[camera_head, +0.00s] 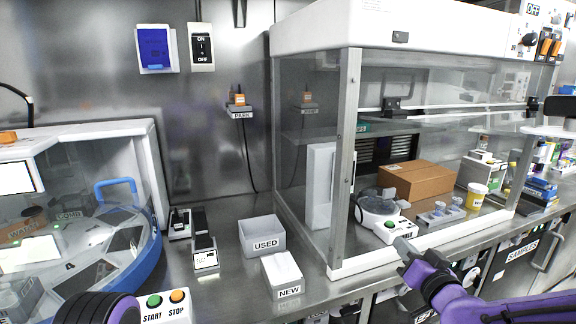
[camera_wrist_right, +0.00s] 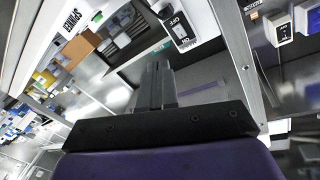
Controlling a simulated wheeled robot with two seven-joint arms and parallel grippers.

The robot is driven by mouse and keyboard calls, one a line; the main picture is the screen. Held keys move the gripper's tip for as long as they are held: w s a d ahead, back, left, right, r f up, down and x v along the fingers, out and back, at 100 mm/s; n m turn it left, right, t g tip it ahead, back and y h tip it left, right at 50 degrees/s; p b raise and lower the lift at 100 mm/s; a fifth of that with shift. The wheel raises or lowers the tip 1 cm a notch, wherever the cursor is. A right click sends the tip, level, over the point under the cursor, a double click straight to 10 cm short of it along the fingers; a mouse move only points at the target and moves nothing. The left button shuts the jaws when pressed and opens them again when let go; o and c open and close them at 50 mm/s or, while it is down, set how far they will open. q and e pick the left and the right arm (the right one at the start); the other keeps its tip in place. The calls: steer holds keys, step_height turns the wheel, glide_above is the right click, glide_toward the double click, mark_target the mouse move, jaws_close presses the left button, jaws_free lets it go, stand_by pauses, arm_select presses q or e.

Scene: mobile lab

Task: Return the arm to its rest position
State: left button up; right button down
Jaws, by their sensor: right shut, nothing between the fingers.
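My right arm comes in from the lower right in the head view, purple with a grey gripper (camera_head: 404,246). The gripper is shut and empty, in front of the hood's lower front edge. In the right wrist view its two dark fingers (camera_wrist_right: 156,84) are together with nothing between them. At the bottom left of the head view a purple and black part of my left arm shows, but the left gripper's fingers are not visible.
The glass-sided hood (camera_head: 345,170) holds a small round device (camera_head: 376,203), a cardboard box (camera_head: 417,180) and a yellow-labelled cup (camera_head: 476,196). The USED bin (camera_head: 262,236) and NEW box (camera_head: 282,270) stand left of it. A START/STOP panel (camera_head: 165,308) is at front left.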

steer(key=s+d+f+m+g+h, duration=0.3)
steer(key=s+f, duration=0.4)
steer(key=f, duration=0.7)
steer(key=s+f+m+g+h, duration=0.15)
steer(key=s+f+g, duration=0.45)
steer(key=f, duration=0.7)
steer(key=s+f+g, duration=0.1)
steer(key=s+f, duration=0.3)
steer(key=s, duration=0.4)
steer(key=s+d+f+g+h, duration=0.1)
steer(key=s+f+g, duration=0.1)
steer(key=s+f, duration=0.3)
steer(key=s+f+g, duration=0.2)
steer(key=s+f, duration=0.2)
steer(key=s, duration=0.6)
steer(key=shift+s+d+f+n, duration=0.3)
steer(key=shift+d+f+n, duration=0.1)
steer(key=shift+n, duration=0.05)
